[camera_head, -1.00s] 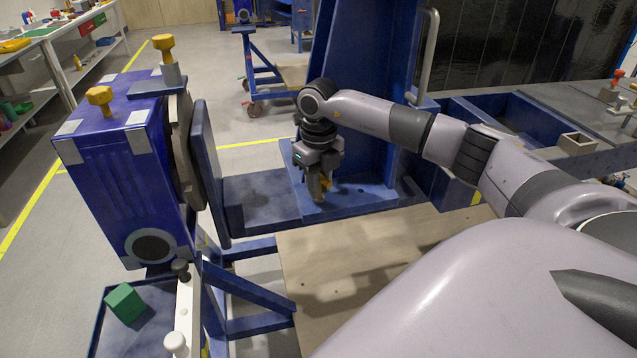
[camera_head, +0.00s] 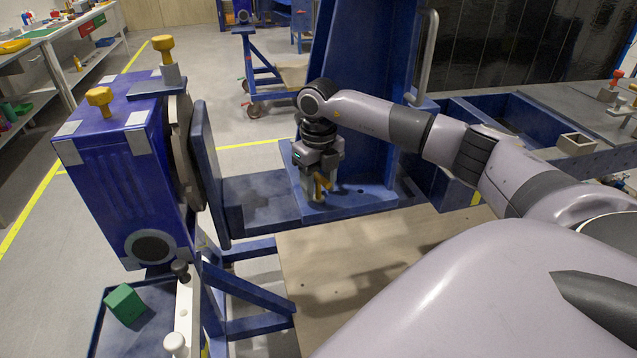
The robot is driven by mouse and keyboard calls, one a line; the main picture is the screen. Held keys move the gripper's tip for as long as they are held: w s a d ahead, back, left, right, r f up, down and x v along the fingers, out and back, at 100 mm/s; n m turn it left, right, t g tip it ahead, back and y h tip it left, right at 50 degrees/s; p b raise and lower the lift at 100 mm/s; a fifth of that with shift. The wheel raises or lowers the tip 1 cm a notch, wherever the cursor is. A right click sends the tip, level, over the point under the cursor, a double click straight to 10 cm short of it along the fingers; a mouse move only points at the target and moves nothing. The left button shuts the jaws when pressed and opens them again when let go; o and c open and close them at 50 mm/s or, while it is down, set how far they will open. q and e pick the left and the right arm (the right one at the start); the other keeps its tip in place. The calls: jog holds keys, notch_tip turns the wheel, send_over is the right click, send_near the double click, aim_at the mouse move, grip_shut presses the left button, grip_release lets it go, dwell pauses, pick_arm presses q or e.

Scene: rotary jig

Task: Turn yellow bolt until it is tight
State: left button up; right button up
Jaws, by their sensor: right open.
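A yellow bolt (camera_head: 321,187) stands on the blue plate (camera_head: 347,204) of the jig, in the middle of the head view. My right gripper (camera_head: 318,190) points down over it, with its fingers around or right beside the bolt; it is open, and part of the bolt is hidden by it. Two other yellow bolts show on the blue gearbox-like block: one (camera_head: 100,97) on its top at the left, and a taller one (camera_head: 163,46) on a grey post behind it. My left gripper is not in view.
A tall blue upright (camera_head: 355,75) stands right behind my right gripper. The blue block (camera_head: 110,165) and a round plate are to the left. A tray with a green cube (camera_head: 124,304) and a white lever (camera_head: 185,310) is at the lower left. Shelves line the far left.

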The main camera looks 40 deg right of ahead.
aim_at(318, 174)
jog(key=shift+r+b, duration=0.45)
jog(key=shift+r, duration=3.15)
